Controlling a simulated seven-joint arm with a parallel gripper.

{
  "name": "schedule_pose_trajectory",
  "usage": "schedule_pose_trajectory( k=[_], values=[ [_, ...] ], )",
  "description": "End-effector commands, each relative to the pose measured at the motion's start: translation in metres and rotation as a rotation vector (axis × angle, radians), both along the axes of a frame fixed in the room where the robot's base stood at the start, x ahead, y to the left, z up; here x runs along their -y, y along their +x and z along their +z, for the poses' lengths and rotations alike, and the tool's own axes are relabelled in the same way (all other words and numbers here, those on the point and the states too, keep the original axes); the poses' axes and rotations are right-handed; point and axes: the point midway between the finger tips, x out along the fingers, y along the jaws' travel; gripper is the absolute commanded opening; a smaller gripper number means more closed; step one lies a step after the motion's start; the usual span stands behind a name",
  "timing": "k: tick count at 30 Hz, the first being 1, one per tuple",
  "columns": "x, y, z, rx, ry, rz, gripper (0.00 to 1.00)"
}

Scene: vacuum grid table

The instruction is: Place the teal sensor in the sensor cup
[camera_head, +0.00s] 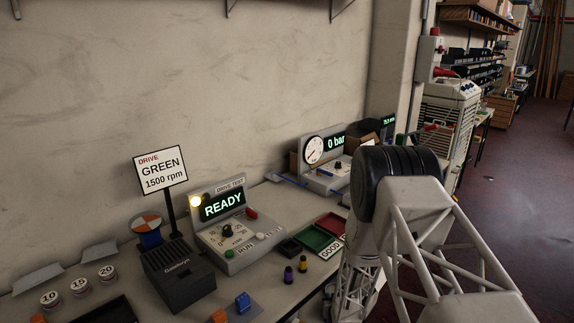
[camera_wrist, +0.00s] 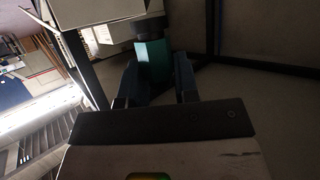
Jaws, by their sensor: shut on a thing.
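In the wrist view, my gripper (camera_wrist: 156,75) has its two dark fingers on either side of a teal sensor (camera_wrist: 153,60), and it is shut on it. A dark rounded part (camera_wrist: 140,30) sits at the far end of the teal body; I cannot tell whether it is part of the sensor or a separate thing. In the head view, my arm fills the right foreground, and my gripper and the sensor are not visible. I cannot make out the sensor cup in either view.
A console reading READY (camera_head: 228,206) stands on the bench beside a dark ribbed box (camera_head: 178,277). Two small vials (camera_head: 289,275) and green (camera_head: 314,238) and red (camera_head: 331,224) trays lie right of it. A gauge panel (camera_head: 316,150) stands behind. In the wrist view, dark frame bars (camera_wrist: 210,40) are close.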

Motion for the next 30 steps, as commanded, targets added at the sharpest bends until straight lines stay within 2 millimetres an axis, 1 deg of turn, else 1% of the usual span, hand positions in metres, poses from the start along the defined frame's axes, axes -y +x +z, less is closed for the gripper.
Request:
schedule_pose_trajectory(
  k=[1,4,10,15,30],
  values=[
    [0.001,0.004,-0.010,-0.001,0.000,-0.005,0.05],
    [0.003,0.010,-0.024,-0.001,0.000,-0.013,0.05],
    [0.005,0.017,-0.040,0.001,-0.001,-0.022,0.05],
    [0.006,0.019,-0.044,0.001,0.000,-0.025,0.05],
    [0.006,0.018,-0.043,0.001,0.000,-0.024,0.05]
  ],
)
